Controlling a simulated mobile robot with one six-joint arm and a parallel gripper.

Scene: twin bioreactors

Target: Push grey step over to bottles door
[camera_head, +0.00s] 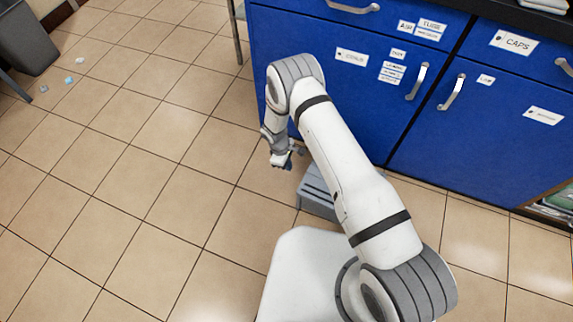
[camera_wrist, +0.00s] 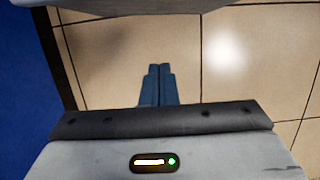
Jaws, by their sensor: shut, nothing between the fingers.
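The grey step (camera_head: 316,192) stands on the floor in front of the blue cabinet, partly hidden behind my arm. A grey edge of it also shows along the top of the wrist view (camera_wrist: 120,6). My gripper (camera_head: 284,161) is low, just left of the step, with a strip of floor between its fingers and the step in the wrist view. Its fingers (camera_wrist: 158,70) are closed together and empty. The left blue door (camera_head: 300,85) and the right blue door (camera_head: 480,150) carry white labels. Their lettering is too blurred to tell which is the bottles door.
Tiled floor (camera_head: 130,190) is clear to the left of the step. The blue cabinet front also runs along the left of the wrist view (camera_wrist: 25,70). A dark bin (camera_head: 25,40) and small litter (camera_head: 69,80) lie far left. Door handles (camera_head: 417,82) stick out.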

